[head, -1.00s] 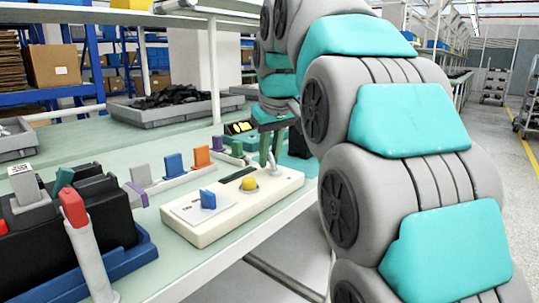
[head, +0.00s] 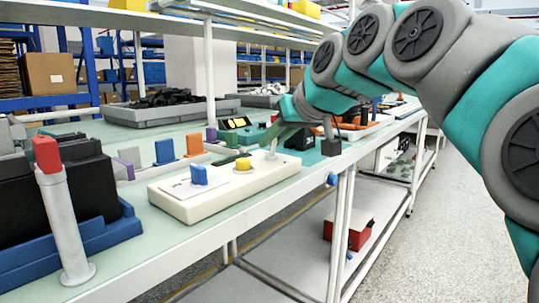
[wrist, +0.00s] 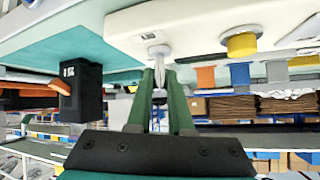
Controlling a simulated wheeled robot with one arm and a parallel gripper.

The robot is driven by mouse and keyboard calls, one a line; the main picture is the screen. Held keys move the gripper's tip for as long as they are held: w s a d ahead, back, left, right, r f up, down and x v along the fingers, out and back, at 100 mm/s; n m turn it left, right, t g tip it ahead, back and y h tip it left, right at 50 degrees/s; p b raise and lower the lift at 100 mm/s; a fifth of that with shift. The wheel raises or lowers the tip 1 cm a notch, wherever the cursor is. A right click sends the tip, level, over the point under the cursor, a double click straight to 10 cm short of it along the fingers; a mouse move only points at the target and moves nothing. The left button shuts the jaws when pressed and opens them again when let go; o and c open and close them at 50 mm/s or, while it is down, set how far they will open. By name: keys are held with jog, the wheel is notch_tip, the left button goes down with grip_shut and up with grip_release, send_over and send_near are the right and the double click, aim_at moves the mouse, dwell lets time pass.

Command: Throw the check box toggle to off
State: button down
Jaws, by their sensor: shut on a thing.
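The check box (head: 225,189) is a long cream box near the front edge of the bench. It carries a blue piece on a white label plate (head: 184,187), a yellow button (head: 243,164) and a small grey-white toggle (head: 272,154) at its far right end. My gripper (head: 277,141) reaches the toggle from above. In the wrist view my gripper's green fingers (wrist: 160,78) are closed about the toggle's lever (wrist: 159,53), below the cream box (wrist: 180,27) in that tilted picture. The fingers hide the lever's tip. The yellow button (wrist: 240,45) stands off to the side.
Coloured blocks, including an orange one (head: 194,145), stand behind the box. A black block (wrist: 80,88) hangs into the wrist view at left. A red-topped post (head: 60,210) stands at the front left. The floor at right (head: 440,240) is open.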

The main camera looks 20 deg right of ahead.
jog(key=t+b, duration=0.1)
jog(key=t+y+b, duration=0.1)
jog(key=shift+s+d+f+b, duration=0.25)
jog(key=shift+s+f+b, duration=0.1)
jog(key=shift+s+b, duration=0.05)
jog(key=shift+d+m+t+y+b, duration=0.1)
jog(key=shift+m+t+y+b, duration=0.2)
jog(key=shift+t+b, duration=0.2)
jog(key=shift+r, duration=0.15)
jog(key=c, duration=0.8)
grip_release()
jog(key=shift+c, duration=0.2)
jog(key=shift+s, duration=0.1)
jog(key=v, duration=0.7)
jog(key=shift+s+d, duration=0.25)
jog(key=shift+s, duration=0.05)
